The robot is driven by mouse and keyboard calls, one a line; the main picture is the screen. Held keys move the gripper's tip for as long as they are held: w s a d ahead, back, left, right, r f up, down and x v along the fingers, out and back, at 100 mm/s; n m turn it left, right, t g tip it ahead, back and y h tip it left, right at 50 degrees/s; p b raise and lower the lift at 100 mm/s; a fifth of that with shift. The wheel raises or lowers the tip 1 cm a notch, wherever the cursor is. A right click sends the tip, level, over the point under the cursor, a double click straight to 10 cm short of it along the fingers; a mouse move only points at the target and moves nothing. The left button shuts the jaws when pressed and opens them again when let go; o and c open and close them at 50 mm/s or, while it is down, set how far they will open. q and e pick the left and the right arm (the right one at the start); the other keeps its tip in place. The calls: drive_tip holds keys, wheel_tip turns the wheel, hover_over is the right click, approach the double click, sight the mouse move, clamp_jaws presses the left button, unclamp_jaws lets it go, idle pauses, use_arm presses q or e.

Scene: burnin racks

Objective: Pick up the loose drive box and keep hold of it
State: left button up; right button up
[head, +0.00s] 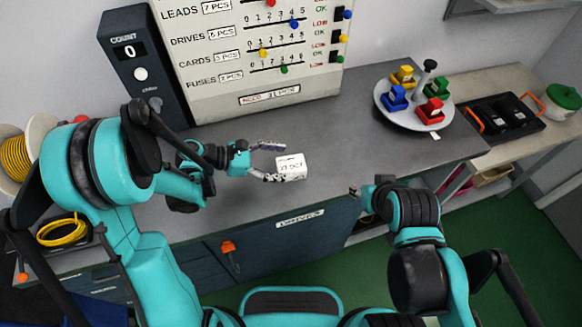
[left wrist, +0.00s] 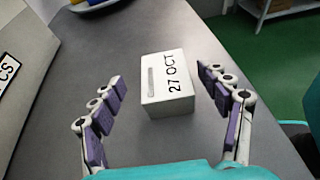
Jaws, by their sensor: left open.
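A small white box marked "27 OCT" (head: 291,166) sits on the grey bench top; nothing on it visibly says drive. It also shows in the left wrist view (left wrist: 168,84), with a narrow slot in its top. My left gripper (head: 274,162) is open, its two fingers pointing at the box. In the left wrist view, the open fingers (left wrist: 160,80) stand to either side of the near part of the box, with a gap on each side. My right gripper (head: 356,190) is small and partly hidden at the bench's front edge; its jaws are unclear.
A round tray (head: 413,122) with coloured blocks and a post stands at the back right. A counter unit (head: 145,70) and count board (head: 252,45) stand behind. Bench around the box is clear.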

sight(303, 165)
use_arm(q)
drive_tip(key=x, duration=0.2)
drive_tip(key=b+x, duration=0.1)
drive_tip(key=x, duration=0.1)
drive_tip(key=b+x, duration=0.1)
drive_tip(key=x, duration=0.2)
drive_tip(key=shift+s, duration=0.25)
drive_tip(key=shift+w+d+f, duration=0.1)
drive_tip(key=shift+d+f, duration=0.05)
drive_tip(key=shift+d, duration=0.1)
drive_tip(key=c, duration=1.2)
